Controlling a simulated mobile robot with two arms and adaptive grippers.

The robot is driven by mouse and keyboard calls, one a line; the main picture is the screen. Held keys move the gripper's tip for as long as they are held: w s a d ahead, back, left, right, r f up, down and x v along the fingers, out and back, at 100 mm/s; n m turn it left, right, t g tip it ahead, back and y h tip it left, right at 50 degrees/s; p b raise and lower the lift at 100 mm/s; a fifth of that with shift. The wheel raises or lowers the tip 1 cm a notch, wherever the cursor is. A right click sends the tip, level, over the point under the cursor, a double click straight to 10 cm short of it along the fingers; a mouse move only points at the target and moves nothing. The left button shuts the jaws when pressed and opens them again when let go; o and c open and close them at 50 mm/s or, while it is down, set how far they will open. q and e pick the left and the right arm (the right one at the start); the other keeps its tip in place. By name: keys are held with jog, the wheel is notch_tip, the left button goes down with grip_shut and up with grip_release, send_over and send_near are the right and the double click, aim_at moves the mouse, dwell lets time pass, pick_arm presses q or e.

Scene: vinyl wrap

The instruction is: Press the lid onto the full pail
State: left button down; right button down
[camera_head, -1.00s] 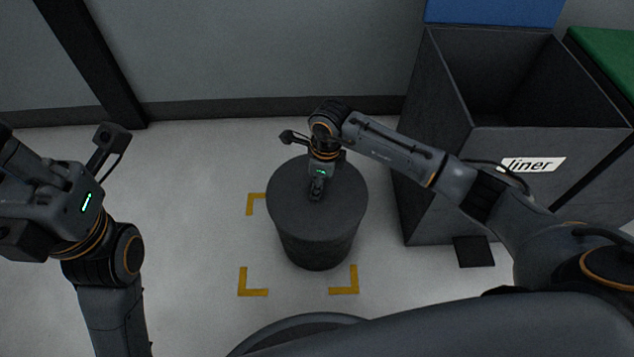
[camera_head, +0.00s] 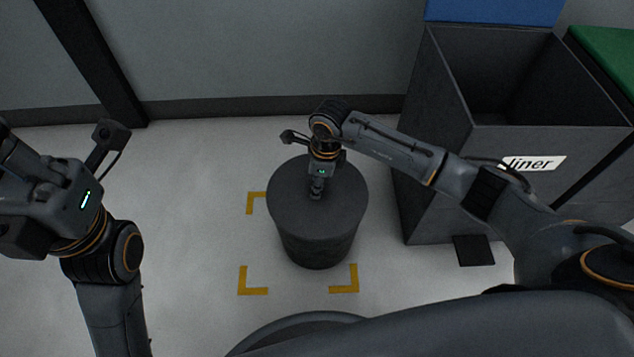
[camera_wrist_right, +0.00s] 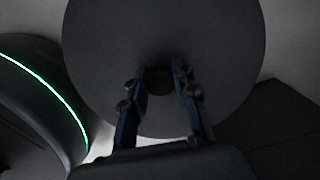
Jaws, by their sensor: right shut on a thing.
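A dark grey pail (camera_head: 318,247) stands upright on the floor inside yellow corner marks. A round dark lid (camera_head: 345,205) covers its top and looks level; I cannot tell whether it is fully seated. My right gripper (camera_head: 316,194) points down at the middle of the lid. In the right wrist view, its two fingers (camera_wrist_right: 160,85) are shut on the small round knob (camera_wrist_right: 158,80) at the centre of the lid (camera_wrist_right: 205,40). My left gripper is at the left edge of the head view, away from the pail, and its fingertips are out of the picture. The pail's contents are hidden.
A large dark bin (camera_head: 430,165) labelled "liner" (camera_head: 531,164) stands open at the right. A green-topped bin (camera_head: 610,55) is beside it. A dark flat piece (camera_head: 473,251) lies on the floor by the bin. The floor left of the pail is clear.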

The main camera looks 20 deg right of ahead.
dwell(0.3)
jog(key=c, duration=1)
grip_release()
jog(key=shift+o, duration=0.4)
jog(key=o, duration=0.4)
jog(key=shift+o, duration=0.2)
